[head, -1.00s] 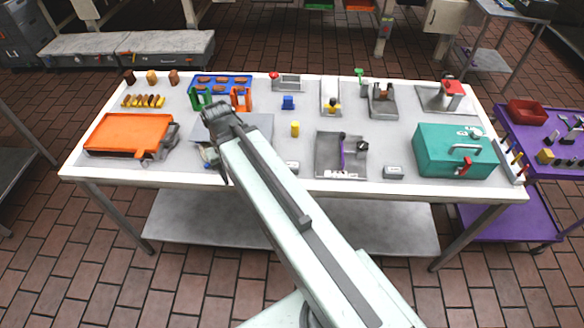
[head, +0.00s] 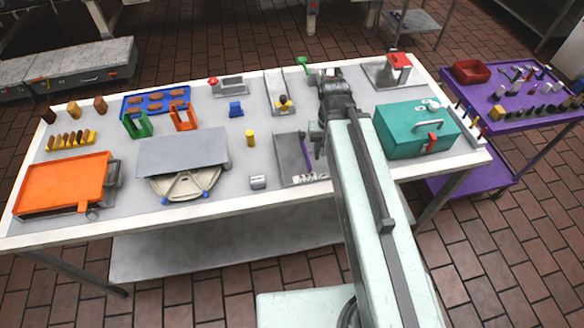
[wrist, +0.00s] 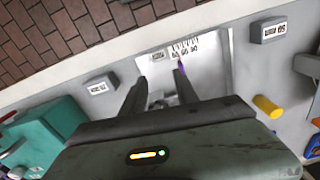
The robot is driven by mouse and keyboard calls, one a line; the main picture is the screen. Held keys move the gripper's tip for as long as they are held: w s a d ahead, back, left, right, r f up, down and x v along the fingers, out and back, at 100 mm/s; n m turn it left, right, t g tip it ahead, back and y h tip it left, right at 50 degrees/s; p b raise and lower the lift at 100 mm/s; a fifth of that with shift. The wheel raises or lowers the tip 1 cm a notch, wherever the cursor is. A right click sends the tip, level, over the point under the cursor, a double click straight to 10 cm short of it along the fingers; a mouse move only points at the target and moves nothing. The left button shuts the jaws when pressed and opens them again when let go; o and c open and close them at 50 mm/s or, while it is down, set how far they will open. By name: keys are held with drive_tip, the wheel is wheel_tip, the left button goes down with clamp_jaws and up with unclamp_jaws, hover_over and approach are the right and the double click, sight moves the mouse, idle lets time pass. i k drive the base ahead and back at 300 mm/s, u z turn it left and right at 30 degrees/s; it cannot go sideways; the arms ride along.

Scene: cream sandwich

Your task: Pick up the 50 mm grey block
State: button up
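My gripper (wrist: 160,73) shows in the wrist view with its two dark fingers apart, pointing down over a grey tray (wrist: 217,72). Between and behind the fingers, small pale grey shapes (wrist: 157,97) show in the tray. I cannot tell which of them is the 50 mm block, since the markings are too small and the gripper body covers part of the tray. Nothing is clearly held between the fingers. In the head view the tray (head: 287,153) is partly hidden behind my arm, with a purple strip (head: 307,155) in it.
A teal box (head: 400,135) stands right of the tray. A small grey labelled box (head: 258,182) and a yellow cylinder (head: 250,138) stand left of it. A grey plate (head: 180,150) lies further left. The purple cart (head: 500,150) adjoins the table on the right.

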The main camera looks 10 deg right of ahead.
sight(257, 181)
drive_tip(key=z, duration=2.15)
drive_tip(key=k, duration=3)
drive_tip(key=u, duration=1.9)
drive_tip(key=i, duration=0.55)
